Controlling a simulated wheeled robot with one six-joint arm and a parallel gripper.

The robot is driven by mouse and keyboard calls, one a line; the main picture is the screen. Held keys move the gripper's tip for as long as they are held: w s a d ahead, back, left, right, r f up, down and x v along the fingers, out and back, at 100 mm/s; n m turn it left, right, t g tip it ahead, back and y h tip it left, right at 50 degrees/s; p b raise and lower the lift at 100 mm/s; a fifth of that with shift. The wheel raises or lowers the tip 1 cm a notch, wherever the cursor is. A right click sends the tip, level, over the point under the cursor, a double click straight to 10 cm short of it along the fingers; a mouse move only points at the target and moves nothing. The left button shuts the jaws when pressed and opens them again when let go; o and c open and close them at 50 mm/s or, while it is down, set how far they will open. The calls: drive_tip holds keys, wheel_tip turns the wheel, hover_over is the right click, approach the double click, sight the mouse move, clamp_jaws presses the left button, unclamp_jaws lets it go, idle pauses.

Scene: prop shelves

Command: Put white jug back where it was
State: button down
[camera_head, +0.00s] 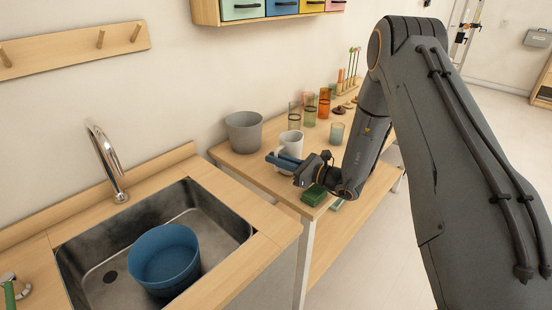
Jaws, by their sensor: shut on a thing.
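The white jug (292,141) is over the left part of the wooden side table (252,170), just right of a grey bucket. My gripper (283,160) is at the jug's near side, its blue fingers shut on it. The fingers hide the jug's lower part. I cannot tell whether its base touches the table top.
The grey bucket (244,132) stands at the table's left end. Glass tumblers (309,109) and a clear cup (337,132) stand right of the jug. A green block (314,194) lies at the front edge. A sink (215,211) with a blue basin (164,259) is left.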

drive_tip(key=shift+f, duration=0.15)
drive_tip(key=c, duration=1.8)
unclamp_jaws()
drive_tip(key=shift+c, duration=0.2)
